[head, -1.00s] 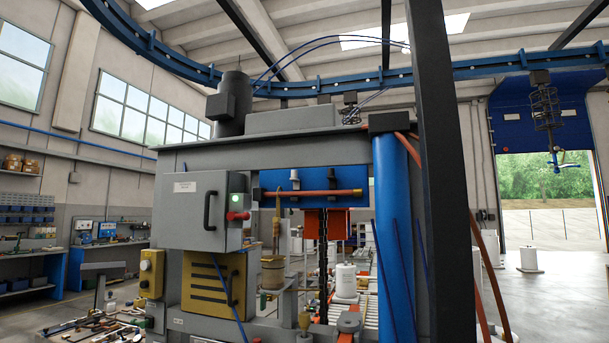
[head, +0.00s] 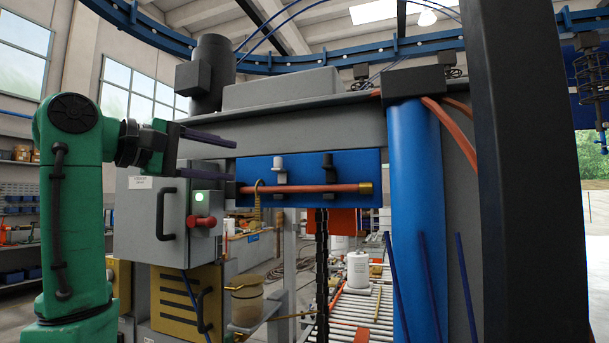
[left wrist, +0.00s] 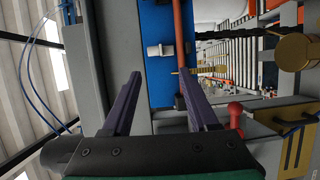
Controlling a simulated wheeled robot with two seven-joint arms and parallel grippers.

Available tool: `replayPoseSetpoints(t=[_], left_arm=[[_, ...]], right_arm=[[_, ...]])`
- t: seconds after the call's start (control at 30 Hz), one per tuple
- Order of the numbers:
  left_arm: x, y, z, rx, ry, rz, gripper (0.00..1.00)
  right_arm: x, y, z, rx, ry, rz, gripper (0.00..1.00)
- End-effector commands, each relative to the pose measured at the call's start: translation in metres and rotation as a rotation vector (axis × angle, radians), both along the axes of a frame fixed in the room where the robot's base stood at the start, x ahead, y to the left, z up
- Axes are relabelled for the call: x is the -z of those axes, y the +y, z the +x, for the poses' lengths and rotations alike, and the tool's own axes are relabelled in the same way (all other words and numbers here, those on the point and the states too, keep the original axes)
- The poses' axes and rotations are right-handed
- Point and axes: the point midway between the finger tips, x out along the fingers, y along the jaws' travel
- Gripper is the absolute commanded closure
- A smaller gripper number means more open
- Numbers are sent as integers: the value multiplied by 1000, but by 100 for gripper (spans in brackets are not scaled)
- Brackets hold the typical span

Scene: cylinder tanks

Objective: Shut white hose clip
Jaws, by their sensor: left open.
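The white hose clip (head: 279,164) is on the blue panel (head: 300,172), just above the orange hose (head: 310,189). It stands upright; I cannot tell whether it holds the hose. A black clip (head: 327,166) is to its right. My left gripper (head: 228,142) is open and empty, left of the white clip and a little higher in the head view. In the left wrist view, the white clip (left wrist: 158,50) is ahead of the gap between the two fingers (left wrist: 162,75), apart from them. The orange hose (left wrist: 180,45) runs beside it. My right gripper is not in view.
A grey box (head: 138,220) with a red knob (head: 204,222) is below my left gripper. A blue column (head: 412,190) and a dark post (head: 525,170) stand at the right. A grey beam (head: 290,135) crosses above the panel. A hook hangs on the hose's left part.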

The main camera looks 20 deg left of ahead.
Motion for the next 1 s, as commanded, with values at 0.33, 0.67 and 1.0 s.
replayPoseSetpoints(t=[0.33,0.67,1.0], left_arm=[[-11,-25,44,6,0,-14,40],[-6,-59,114,5,-2,-15,40],[0,-64,124,4,-5,-14,40]], right_arm=[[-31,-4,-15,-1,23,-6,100],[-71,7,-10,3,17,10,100],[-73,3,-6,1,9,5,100]])
